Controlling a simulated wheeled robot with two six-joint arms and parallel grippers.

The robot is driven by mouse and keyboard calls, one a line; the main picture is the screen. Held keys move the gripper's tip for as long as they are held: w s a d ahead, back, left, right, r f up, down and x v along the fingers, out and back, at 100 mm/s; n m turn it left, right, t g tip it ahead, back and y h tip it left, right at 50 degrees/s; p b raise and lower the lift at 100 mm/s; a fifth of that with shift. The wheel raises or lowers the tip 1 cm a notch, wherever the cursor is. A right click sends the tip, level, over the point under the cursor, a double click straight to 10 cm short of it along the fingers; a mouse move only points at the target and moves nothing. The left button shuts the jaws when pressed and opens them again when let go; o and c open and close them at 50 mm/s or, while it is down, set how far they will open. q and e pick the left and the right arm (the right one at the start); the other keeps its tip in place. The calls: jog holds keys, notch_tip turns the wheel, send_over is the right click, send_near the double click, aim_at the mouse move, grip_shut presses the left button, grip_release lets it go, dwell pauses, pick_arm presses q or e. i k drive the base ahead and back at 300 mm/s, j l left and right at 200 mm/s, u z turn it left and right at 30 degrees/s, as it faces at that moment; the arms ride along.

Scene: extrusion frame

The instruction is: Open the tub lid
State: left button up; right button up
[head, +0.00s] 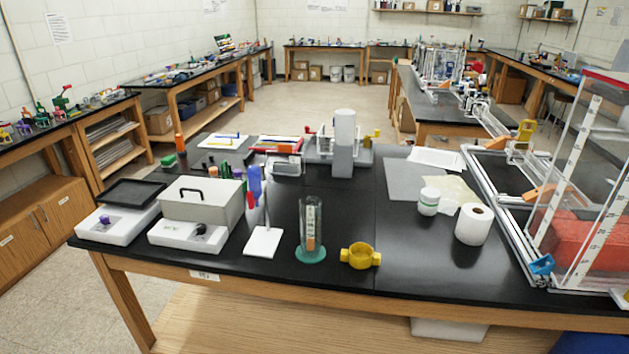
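A small white round tub (429,202) with a greenish label stands upright on the black table, right of centre. Its top looks covered by a white lid (430,193). A light grey box (203,204) on the left part of the table has a flat top with a black handle (191,193); this top looks shut. I cannot tell from the picture which of the two the task calls the tub. Neither of my grippers shows in the head view.
A white paper roll (473,224) stands right of the white tub. A yellow ring piece (360,256) and a clear cylinder on a green base (310,255) are near the front edge. A framed rig (590,180) fills the right side. Black table surface (420,275) is clear at the front right.

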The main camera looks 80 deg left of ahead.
aim_at(191, 190)
jog(key=u, duration=3.65)
